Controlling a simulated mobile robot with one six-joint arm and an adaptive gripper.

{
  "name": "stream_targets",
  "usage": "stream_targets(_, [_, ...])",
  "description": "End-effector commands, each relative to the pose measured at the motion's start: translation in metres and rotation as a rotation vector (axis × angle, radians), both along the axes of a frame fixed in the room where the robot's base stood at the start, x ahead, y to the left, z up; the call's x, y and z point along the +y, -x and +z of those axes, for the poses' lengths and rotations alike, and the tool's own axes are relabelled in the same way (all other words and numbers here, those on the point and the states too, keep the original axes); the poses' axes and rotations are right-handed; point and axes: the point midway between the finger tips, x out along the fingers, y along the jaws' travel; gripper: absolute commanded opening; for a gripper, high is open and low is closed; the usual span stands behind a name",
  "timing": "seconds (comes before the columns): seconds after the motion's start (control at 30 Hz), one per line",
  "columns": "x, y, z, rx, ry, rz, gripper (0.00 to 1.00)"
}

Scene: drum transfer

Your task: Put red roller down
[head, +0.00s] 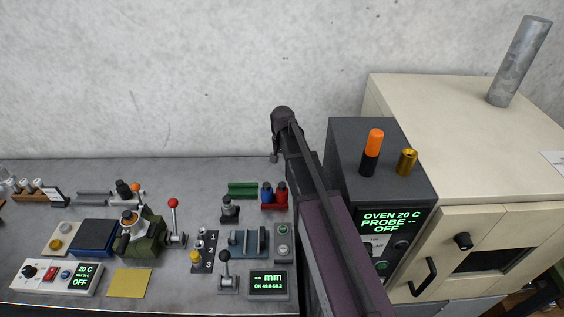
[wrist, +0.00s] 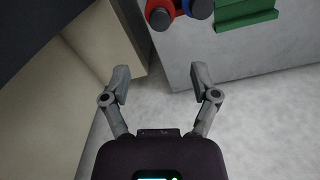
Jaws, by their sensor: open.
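In the wrist view the holder shows at the top edge, with the red roller (wrist: 157,7) on the left and the blue roller (wrist: 201,4) on the right; both have dark ends and are partly cut off. My gripper (wrist: 162,82) is open, with nothing between its fingers, and is apart from the rollers. In the head view my arm hides the gripper's fingers.
A green cradle (head: 243,189) lies left of the holder. A gauge (head: 248,242) and a "mm" display (head: 269,282) sit nearer the front. The dark oven control box (head: 378,165) and beige oven (head: 470,125) stand close on the right. The wall is behind.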

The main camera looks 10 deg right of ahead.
Motion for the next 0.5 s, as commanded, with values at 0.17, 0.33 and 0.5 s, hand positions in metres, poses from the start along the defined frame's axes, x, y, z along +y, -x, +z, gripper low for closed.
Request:
stream_targets(0.17, [0.000, 0.000, 0.000, 0.000, 0.000, 0.000, 0.77])
stream_targets(0.33, [0.000, 0.002, 0.000, 0.000, 0.000, 0.004, 0.77])
stream_targets(0.5, [0.000, 0.027, 0.000, 0.000, 0.000, 0.047, 0.77])
